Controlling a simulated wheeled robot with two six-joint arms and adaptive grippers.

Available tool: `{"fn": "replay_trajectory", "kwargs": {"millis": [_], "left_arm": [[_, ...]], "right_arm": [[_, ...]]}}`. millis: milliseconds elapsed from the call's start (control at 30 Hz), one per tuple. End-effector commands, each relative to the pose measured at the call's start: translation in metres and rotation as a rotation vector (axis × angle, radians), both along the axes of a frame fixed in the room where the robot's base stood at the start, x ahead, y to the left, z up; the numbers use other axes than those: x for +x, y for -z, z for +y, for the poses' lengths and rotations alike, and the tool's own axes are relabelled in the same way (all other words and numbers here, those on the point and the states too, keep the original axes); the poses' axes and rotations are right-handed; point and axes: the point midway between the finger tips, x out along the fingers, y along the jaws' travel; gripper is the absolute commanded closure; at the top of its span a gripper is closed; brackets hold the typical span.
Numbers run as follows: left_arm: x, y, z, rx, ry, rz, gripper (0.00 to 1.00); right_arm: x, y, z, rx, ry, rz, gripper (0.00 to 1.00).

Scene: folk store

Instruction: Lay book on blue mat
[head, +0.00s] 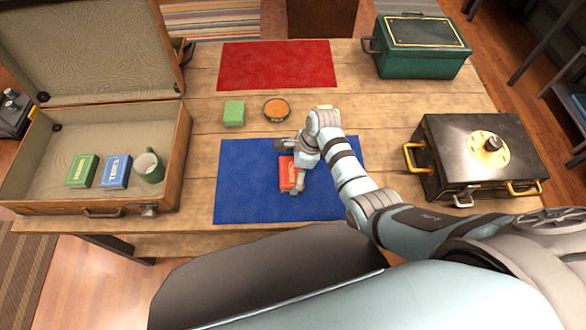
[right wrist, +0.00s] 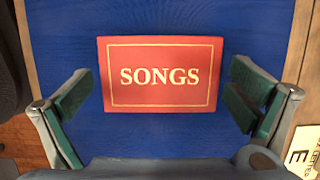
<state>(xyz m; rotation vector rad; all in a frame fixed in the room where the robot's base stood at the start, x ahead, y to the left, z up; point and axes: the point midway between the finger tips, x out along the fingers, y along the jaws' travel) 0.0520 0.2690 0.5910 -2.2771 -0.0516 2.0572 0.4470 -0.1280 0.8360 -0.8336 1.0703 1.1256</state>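A red book titled SONGS (right wrist: 160,75) lies flat, cover up, on the blue mat (head: 240,190). In the head view the red book (head: 287,173) is partly hidden under my right gripper (head: 291,167). That gripper is open. In the right wrist view its fingers stand to the left and right of the book, with blue mat (right wrist: 160,18) showing between each finger and the book. My left gripper is not in view.
A green block (head: 234,113) and round orange tin (head: 276,108) stand behind the mat. A red mat (head: 277,65), green box (head: 422,55) and black case (head: 450,150) are also on the table.

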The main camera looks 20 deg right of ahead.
Motion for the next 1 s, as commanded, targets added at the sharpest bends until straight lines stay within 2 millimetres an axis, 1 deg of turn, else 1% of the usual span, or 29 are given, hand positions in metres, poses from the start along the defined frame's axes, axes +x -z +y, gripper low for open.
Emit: {"fn": "replay_trajectory", "kwargs": {"millis": [167,267,367,467,600,700,833,1000], "left_arm": [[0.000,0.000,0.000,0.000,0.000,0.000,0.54],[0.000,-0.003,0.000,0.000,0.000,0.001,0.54],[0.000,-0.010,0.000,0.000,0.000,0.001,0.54],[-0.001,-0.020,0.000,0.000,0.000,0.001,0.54],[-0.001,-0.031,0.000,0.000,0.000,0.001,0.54],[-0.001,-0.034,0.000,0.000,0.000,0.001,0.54],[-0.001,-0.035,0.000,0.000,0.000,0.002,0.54],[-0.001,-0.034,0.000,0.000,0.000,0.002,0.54]], "right_arm": [[0.000,0.000,0.000,0.000,0.000,0.000,0.00],[0.000,-0.006,0.000,0.000,0.000,0.000,0.00],[0.000,-0.021,-0.005,0.000,0.001,-0.002,0.00],[-0.002,-0.047,-0.012,-0.001,0.000,-0.003,0.00],[-0.005,-0.085,-0.024,-0.001,0.000,-0.004,0.00],[-0.007,-0.105,-0.030,0.000,0.001,-0.002,0.00],[-0.008,-0.118,-0.034,0.000,-0.001,-0.001,0.00],[-0.009,-0.119,-0.034,0.000,0.000,0.001,0.00]]}}
